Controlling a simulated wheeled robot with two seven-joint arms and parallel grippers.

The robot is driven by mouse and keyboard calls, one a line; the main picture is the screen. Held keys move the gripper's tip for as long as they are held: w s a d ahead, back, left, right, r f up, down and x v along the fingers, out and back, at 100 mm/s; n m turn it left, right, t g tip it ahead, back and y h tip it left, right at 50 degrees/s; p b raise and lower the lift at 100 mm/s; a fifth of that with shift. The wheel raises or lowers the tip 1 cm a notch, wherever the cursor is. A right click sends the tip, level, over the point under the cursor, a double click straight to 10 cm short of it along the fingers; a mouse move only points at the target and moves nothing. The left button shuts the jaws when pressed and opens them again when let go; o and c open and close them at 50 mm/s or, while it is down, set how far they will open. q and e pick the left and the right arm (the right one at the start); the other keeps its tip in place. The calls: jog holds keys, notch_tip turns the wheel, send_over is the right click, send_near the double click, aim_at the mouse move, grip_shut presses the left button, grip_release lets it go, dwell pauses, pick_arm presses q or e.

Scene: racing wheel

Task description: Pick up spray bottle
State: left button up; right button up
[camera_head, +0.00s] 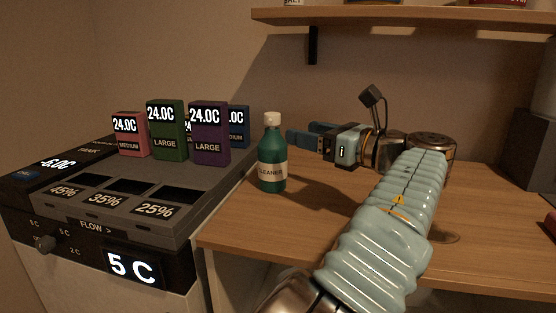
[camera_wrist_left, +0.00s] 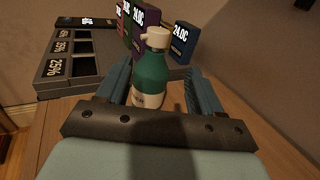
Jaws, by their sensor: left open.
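The spray bottle is a green bottle (camera_head: 272,158) with a white cap and a label reading "CLEANER". It stands upright on the wooden table, just right of the dark machine. My left gripper (camera_head: 298,137) is behind and to the right of it in the head view, fingers pointing left. In the left wrist view the bottle (camera_wrist_left: 151,75) stands between the two open blue fingers of the left gripper (camera_wrist_left: 155,92), with space visible on the right side. I cannot tell whether a finger touches it. My right gripper is not in view.
The dark machine (camera_head: 60,205) with several colored boxes, including a purple one (camera_head: 209,133), stands at the left. A wooden shelf (camera_head: 400,17) hangs above. A dark grey object (camera_head: 529,150) stands at the right. The table (camera_head: 490,235) is mostly clear at the right.

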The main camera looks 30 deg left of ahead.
pick_arm(q)
send_over(273, 159)
jog(key=w+d, duration=0.2)
jog(key=x, duration=0.5)
jog(key=shift+a+f, duration=0.2)
jog(key=shift+f, duration=0.15)
jog(key=shift+c, duration=0.3)
